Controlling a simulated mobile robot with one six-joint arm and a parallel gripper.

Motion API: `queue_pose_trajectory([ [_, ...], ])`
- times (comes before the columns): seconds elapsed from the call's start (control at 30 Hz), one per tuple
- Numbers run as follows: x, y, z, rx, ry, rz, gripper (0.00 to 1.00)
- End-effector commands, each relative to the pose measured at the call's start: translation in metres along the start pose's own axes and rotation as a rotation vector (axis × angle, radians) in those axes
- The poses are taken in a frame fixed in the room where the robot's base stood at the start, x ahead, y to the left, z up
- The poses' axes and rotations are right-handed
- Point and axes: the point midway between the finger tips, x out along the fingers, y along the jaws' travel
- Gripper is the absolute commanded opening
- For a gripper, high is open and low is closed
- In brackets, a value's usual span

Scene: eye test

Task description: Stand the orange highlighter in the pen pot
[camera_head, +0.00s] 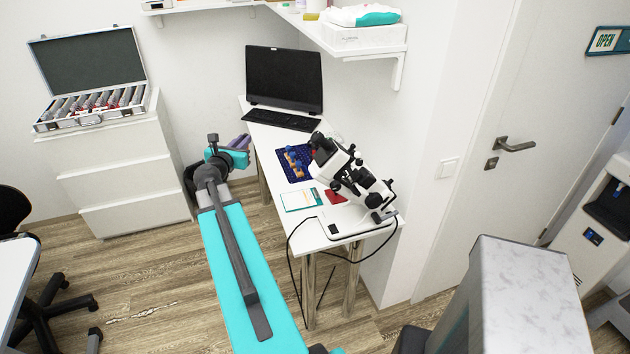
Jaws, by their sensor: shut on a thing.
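My gripper (240,142) is at the end of my teal and grey arm, left of the white desk's left edge and apart from the desk top. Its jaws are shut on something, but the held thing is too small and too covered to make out. Purple-grey parts show at its tip, and I cannot tell whether they are fingers or a held thing. I cannot make out an orange highlighter or a pen pot in this view. A small orange-brown item with blue parts (293,161) is on a dark blue mat (285,176) on the desk.
The white desk (312,228) holds a monitor (284,78), a keyboard (282,120), a white microscope (352,180) and a teal-edged sheet (300,199). White drawers (120,180) with an open case (90,85) stand left. A shelf (375,48) hangs above.

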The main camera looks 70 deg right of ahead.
Motion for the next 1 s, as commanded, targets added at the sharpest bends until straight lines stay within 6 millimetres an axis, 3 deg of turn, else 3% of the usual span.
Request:
queue_pose_trajectory([
  [0.2,0.042,-0.014,-0.01,0.003,-0.02,-0.033,0.0],
  [1.0,0.17,-0.09,-0.004,-0.002,-0.097,-0.152,0.0],
])
